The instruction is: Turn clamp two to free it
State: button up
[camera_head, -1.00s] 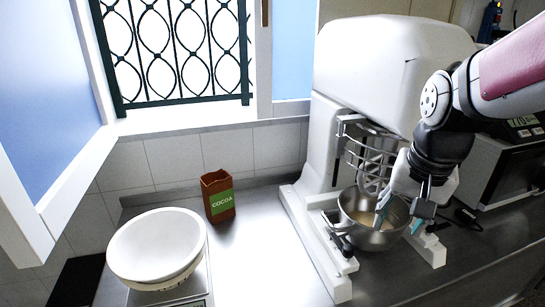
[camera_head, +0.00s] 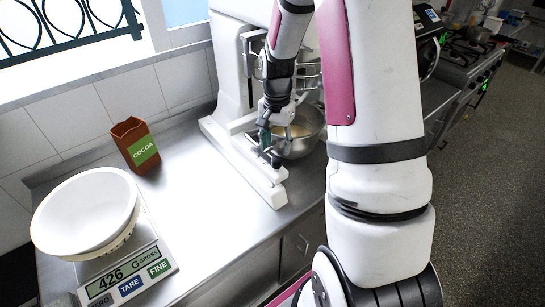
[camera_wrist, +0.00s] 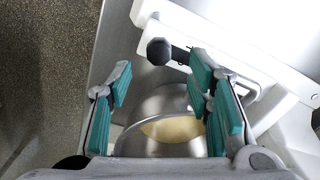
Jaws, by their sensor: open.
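The steel mixer bowl (camera_head: 303,138) with pale contents sits in the white mixer's lower cradle; it also shows in the wrist view (camera_wrist: 165,146). A clamp with a black round knob (camera_wrist: 158,50) sits on the white cradle arm at the left side of the bowl in the head view. My gripper (camera_wrist: 161,68) is open and empty, with teal pads. The knob lies just beyond and between the fingertips, nearer the right finger; contact cannot be told. In the head view my gripper (camera_head: 267,140) is by the bowl's left side. The clamp on the bowl's other side is hidden.
The white mixer (camera_head: 228,70) stands at the back, its base leg (camera_head: 262,183) reaching forward. A brown cocoa box (camera_head: 133,143) and a scale (camera_head: 130,278) with a white bowl (camera_head: 85,212) are at left. The steel counter (camera_head: 190,165) between is clear.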

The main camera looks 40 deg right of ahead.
aim_at(276, 159)
jog(key=shift+f+p, duration=0.35)
jog(key=shift+f, duration=2.8)
grip_shut()
